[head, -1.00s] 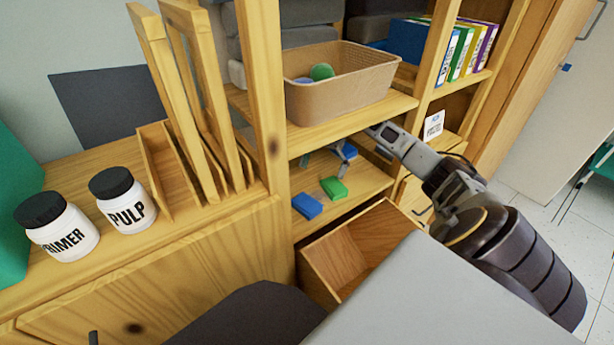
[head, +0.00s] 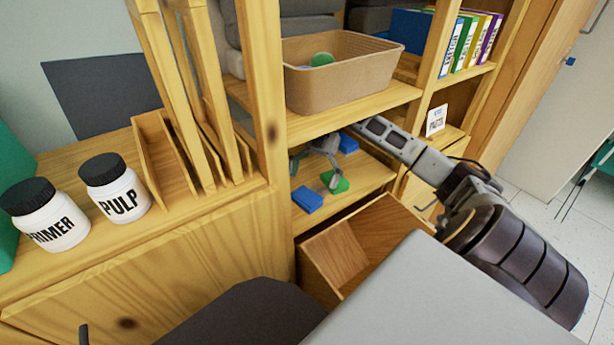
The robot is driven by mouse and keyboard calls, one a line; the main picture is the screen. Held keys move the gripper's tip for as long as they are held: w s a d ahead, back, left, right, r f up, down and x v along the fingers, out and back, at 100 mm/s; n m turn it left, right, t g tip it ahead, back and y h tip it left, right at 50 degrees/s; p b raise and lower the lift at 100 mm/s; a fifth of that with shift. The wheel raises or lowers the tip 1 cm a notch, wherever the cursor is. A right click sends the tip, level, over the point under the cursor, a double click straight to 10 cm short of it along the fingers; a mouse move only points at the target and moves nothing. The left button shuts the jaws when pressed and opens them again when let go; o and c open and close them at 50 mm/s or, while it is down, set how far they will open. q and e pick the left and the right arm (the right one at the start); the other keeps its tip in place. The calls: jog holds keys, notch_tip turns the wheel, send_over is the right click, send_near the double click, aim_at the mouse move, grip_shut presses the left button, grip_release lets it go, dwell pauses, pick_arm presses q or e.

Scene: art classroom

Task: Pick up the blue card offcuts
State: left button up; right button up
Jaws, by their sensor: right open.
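A blue block-like piece (head: 307,200) lies near the front left of the shelf under the basket. A second blue piece (head: 348,143) lies further back on that shelf, beside my right arm. I cannot tell which of them is the card offcuts. A green piece (head: 336,181) lies just right of the front blue piece. My right gripper (head: 313,172) reaches in from the right under the upper shelf. Its fingers are spread and empty, above and behind the front blue piece, with one fingertip over the green piece. My left gripper is out of view.
A tan basket (head: 345,85) with a green ball stands on the shelf above my right gripper. An open wooden drawer (head: 400,215) juts out below. A wooden post (head: 268,130) bounds the left. PRIMER (head: 52,230) and PULP (head: 118,195) jars stand left.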

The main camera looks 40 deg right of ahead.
aim_at(306, 197)
jog(key=shift+s+a+f, duration=0.2)
jog(key=shift+s+a, duration=0.15)
jog(key=shift+a, duration=0.35)
jog(key=shift+b+x, duration=0.55)
jog(key=shift+x, duration=0.25)
jog(key=shift+s+a+f, duration=0.1)
jog(key=shift+a+f, duration=0.25)
jog(key=c, duration=0.9)
